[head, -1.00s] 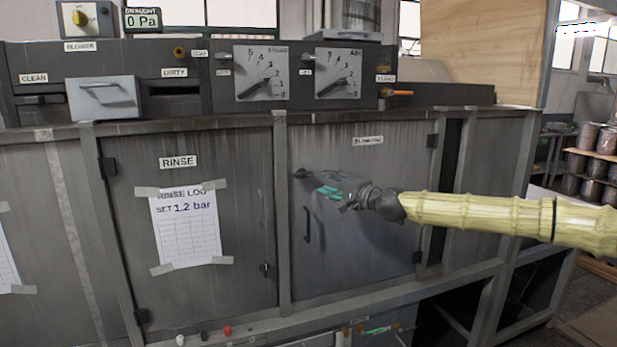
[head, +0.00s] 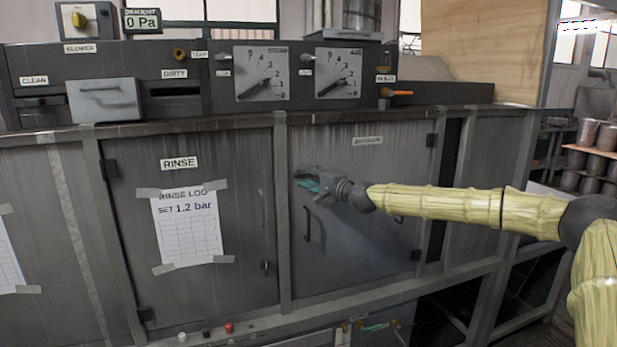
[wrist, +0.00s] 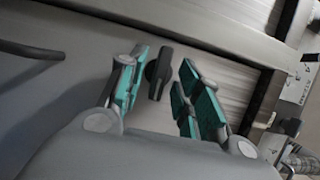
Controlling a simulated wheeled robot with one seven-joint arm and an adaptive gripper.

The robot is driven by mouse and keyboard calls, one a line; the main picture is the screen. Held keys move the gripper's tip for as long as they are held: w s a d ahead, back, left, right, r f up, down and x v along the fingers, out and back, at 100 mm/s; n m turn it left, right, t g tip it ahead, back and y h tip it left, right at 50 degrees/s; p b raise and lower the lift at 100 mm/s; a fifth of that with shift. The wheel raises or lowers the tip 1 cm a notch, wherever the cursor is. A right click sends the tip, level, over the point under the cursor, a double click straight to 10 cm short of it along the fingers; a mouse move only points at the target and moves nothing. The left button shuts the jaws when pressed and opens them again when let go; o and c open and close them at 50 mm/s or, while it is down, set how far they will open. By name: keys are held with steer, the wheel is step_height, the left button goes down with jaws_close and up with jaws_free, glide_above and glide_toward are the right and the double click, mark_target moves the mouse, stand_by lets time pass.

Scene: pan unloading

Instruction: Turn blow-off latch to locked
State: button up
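The blow-off latch (wrist: 158,71) is a small dark oblong knob on the grey door. In the wrist view it lies between my two teal-padded fingers, with a gap on each side. My gripper (wrist: 163,88) is open around or just in front of the latch; depth is hard to judge. In the head view my gripper (head: 308,180) is at the upper left of the blow-off door (head: 355,260) and hides the latch. I cannot read a locked mark.
The door's dark bar handle (head: 307,224) is below my gripper and also shows in the wrist view (wrist: 30,49). A frame post (head: 281,230) runs along the door's left edge. The rinse door (head: 240,160) with a taped log sheet (head: 187,225) is further left.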

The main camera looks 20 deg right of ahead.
jaws_close()
stand_by(0.5)
steer(key=shift+r+n+g+h+p, duration=0.2)
steer(key=shift+n+p, duration=0.2)
steer(key=shift+n, duration=0.2)
steer(key=shift+r+n+g+h+p, duration=0.1)
steer(key=shift+n+g+p, duration=0.1)
steer(key=shift+n+p, duration=0.3)
steer(key=n+g+h+p, duration=0.1)
steer(key=n, duration=0.2)
steer(key=shift+a+n, duration=0.15)
steer(key=shift+n, duration=0.25)
steer(key=n+g+h+b, duration=0.1)
steer(key=n+h, duration=0.1)
steer(key=n, duration=0.1)
steer(key=shift+a+n+h, duration=0.15)
steer(key=shift+n+h, duration=0.15)
steer(key=shift+n, duration=0.1)
steer(key=shift+a+n+g+h+b, duration=0.15)
steer(key=shift+n+g+h+b, duration=0.15)
steer(key=shift+n+h+b, duration=1.05)
steer(key=shift+n, duration=0.55)
